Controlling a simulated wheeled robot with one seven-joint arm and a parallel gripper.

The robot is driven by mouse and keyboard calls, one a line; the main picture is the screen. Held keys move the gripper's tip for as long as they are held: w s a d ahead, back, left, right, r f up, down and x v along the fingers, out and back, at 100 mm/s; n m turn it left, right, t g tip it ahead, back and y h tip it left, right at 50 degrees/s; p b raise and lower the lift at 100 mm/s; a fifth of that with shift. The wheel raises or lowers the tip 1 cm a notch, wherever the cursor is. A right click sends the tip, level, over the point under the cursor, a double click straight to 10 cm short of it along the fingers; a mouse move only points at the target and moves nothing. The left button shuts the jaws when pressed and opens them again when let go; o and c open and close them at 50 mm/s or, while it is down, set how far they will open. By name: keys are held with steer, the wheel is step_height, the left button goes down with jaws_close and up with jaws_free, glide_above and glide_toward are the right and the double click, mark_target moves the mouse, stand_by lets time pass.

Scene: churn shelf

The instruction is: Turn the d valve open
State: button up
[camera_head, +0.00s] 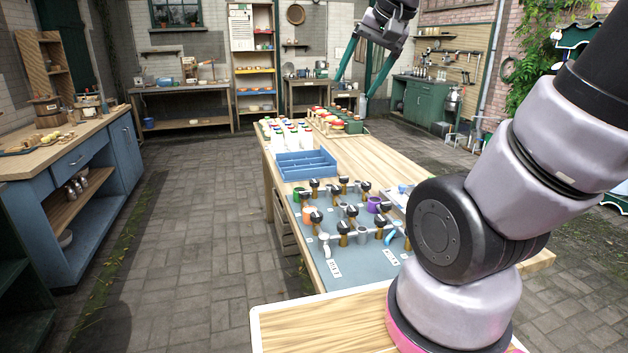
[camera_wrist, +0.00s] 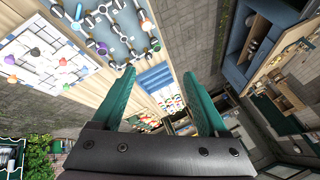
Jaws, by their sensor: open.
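Several black-handled valves with brass, grey and coloured parts stand on a grey-blue board (camera_head: 318,268) on the long wooden table. The board also shows upside down at the top of the wrist view (camera_wrist: 118,38). White tags (camera_head: 334,268) lie on its front edge. The lettering is too small to read, so I cannot tell which valve is d. My gripper (camera_head: 351,95) has two green fingers, spread apart and empty, high in the air beyond the board. In the wrist view my gripper (camera_wrist: 160,74) points past the board, touching nothing. My arm hides the board's right side.
A blue compartment tray (camera_head: 306,165) sits just behind the board. White cups (camera_head: 290,138) and a rack of coloured items (camera_head: 335,122) stand at the table's far end. A blue workbench (camera_head: 70,165) lines the left. The paved floor (camera_head: 190,230) between is clear.

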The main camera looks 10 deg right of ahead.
steer(key=w+f+m+g, duration=0.15)
steer(key=w+f, duration=0.25)
steer(key=w, duration=0.7)
steer(key=m+g+h, duration=0.1)
steer(key=m+h, duration=0.1)
steer(key=h, duration=0.4)
glide_above(315, 181)
steer(key=s+a, duration=0.3)
step_height(315, 181, down, 25)
steer(key=x, duration=1)
steer(key=shift+s+a+f, duration=0.15)
steer(key=shift+a+f, duration=0.1)
steer(key=shift+a, duration=0.05)
steer(key=shift+c, duration=0.4)
steer(key=shift+g+y, duration=0.25)
steer(key=shift+y, duration=0.05)
jaws_close()
